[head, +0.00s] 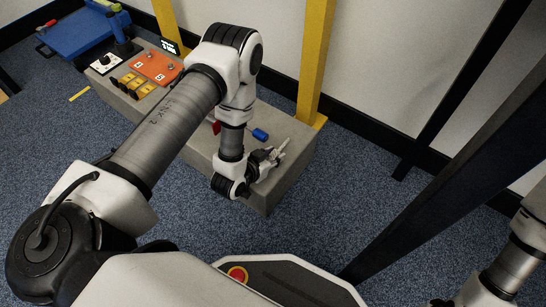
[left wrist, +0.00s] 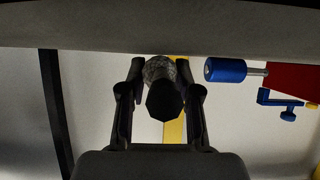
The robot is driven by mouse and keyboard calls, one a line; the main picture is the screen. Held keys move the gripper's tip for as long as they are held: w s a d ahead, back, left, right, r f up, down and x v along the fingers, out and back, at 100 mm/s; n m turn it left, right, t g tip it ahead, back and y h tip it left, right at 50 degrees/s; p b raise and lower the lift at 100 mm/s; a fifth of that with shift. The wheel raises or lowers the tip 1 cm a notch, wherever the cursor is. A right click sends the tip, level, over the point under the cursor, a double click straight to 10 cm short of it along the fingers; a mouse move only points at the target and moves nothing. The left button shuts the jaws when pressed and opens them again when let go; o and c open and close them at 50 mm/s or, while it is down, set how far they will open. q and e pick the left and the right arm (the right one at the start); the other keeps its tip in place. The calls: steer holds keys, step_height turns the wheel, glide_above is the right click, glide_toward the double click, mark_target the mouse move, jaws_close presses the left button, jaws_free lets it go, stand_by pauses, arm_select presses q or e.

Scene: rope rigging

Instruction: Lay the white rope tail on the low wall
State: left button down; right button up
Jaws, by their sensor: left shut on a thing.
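The low wall (head: 284,178) is a long grey concrete block on the carpet, running from centre to upper left. My left gripper (head: 273,158) is over its near right end. In the left wrist view the gripper (left wrist: 161,88) is shut on a pale speckled rope tail (left wrist: 159,68) with a black end, held between the two fingers. The grey wall surface (left wrist: 110,32) spans the top of that view, close to the rope; I cannot tell if they touch. In the head view the rope is too small to make out clearly. My right gripper is out of view.
A yellow post (head: 315,60) rises behind. Dark slanted posts (head: 440,200) stand at right.

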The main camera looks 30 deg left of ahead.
arm_select(q)
steer(key=c, duration=0.8)
jaws_free()
steer(key=shift+r, duration=0.1)
steer(key=p+v, duration=0.6)
steer(key=v, duration=0.5)
steer(key=shift+s+a+r, duration=0.1)
steer(key=shift+s+r, duration=0.05)
steer(key=shift+s, duration=0.35)
steer(key=s+g, duration=0.4)
steer(key=s, duration=0.1)
steer(key=s+d+f+n+g+y, duration=0.1)
steer(key=s+g, duration=0.3)
steer(key=s, duration=0.1)
steer(key=s+f+n+g, duration=0.1)
steer(key=s+g, duration=0.3)
steer(key=s, duration=0.1)
steer(key=shift+d+f+y, duration=0.1)
steer(key=shift+d+y, duration=0.1)
steer(key=shift+y, duration=0.1)
